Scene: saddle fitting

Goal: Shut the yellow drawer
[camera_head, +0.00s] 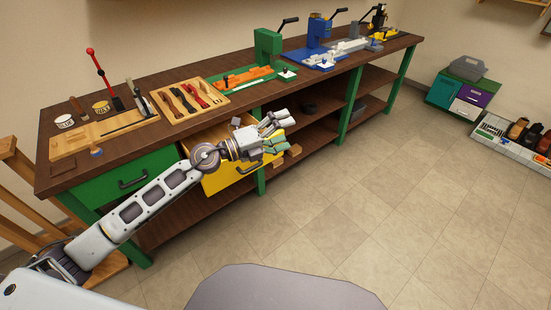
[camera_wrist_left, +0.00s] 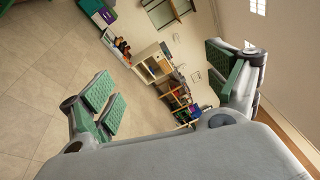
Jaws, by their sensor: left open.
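The yellow drawer (camera_head: 222,181) is in the head view, under the wooden workbench top. It stands pulled out, with part of its inside showing behind its yellow front. My left forearm and wrist cross in front of it and hide part of the front and the opening. My left gripper (camera_head: 279,132) is open and empty, by the drawer's right end and seemingly above it. I cannot tell whether it touches the drawer. In the left wrist view, the spread fingers of the left gripper (camera_wrist_left: 165,88) have nothing between them, and the drawer does not show. My right gripper is not in view.
A closed-looking green drawer (camera_head: 125,178) is to the left. The workbench top (camera_head: 235,112) holds tools, a wooden tray (camera_head: 190,98) and green and blue presses. A lower shelf (camera_head: 215,203) runs below. The tiled floor (camera_head: 350,210) in front is clear.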

